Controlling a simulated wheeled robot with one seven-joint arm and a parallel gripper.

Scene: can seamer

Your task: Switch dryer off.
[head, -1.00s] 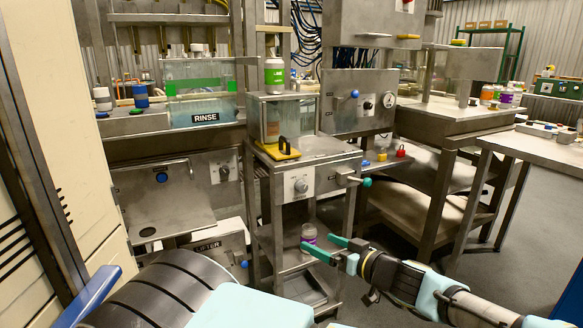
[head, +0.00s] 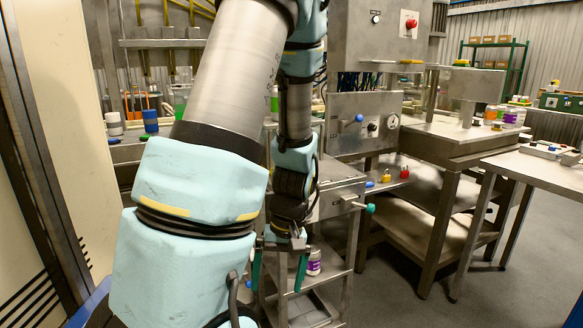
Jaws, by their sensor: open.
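I cannot read any label that marks the dryer. My gripper (head: 279,268) is open and empty, its two green fingers pointing down in front of the middle metal stand (head: 345,262). On that stand's front, my arm hides most of the control panel and its dial.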

